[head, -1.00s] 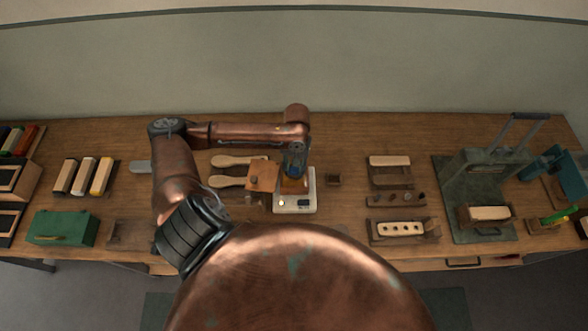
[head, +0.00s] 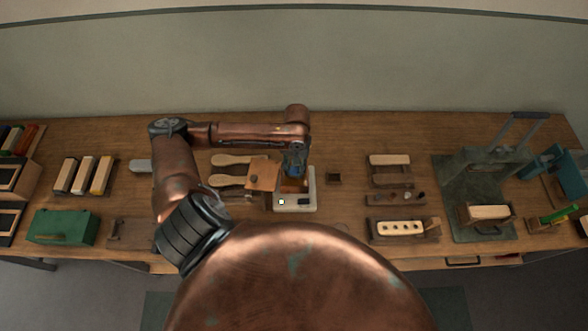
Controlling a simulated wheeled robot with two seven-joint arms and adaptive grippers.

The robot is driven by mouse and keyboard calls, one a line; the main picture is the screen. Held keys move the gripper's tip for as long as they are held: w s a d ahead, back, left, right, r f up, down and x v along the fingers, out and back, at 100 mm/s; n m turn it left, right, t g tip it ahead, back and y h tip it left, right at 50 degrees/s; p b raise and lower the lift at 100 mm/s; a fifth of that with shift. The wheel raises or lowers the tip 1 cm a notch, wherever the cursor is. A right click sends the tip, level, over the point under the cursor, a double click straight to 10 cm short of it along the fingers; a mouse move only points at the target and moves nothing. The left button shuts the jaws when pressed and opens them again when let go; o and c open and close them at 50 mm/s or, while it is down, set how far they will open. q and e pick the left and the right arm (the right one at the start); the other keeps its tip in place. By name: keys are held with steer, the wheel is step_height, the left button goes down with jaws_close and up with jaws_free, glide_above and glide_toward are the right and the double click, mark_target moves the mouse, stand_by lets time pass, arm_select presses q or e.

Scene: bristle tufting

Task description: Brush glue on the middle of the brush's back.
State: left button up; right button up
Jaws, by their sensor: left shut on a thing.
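My left gripper (head: 293,179) points down over a small white box-like device (head: 308,207) at the middle of the bench. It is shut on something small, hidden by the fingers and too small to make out. An amber-brown patch shows just below the fingertips. A flat copper-brown piece (head: 263,173) is close to the left of the gripper. Two pale wooden paddle shapes with handles (head: 232,160) lie left of it, partly covered. A pale block with dark holes (head: 397,228) sits in a wooden holder at the right. I cannot tell which piece is the brush's back. My right gripper is not in view.
A grey-green press (head: 472,175) holding a pale block stands at the right. A green box (head: 63,227) and several brush blocks (head: 83,176) are at the left. The bench's back strip is mostly clear.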

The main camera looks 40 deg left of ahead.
mark_target(294, 169)
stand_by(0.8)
arm_select(q)
steer(key=shift+s+f+p, duration=0.1)
steer(key=shift+f+p, duration=0.05)
steer(key=shift+p, duration=0.5)
stand_by(1.4)
step_height(294, 169, up, 7)
steer(key=p, duration=1)
stand_by(0.9)
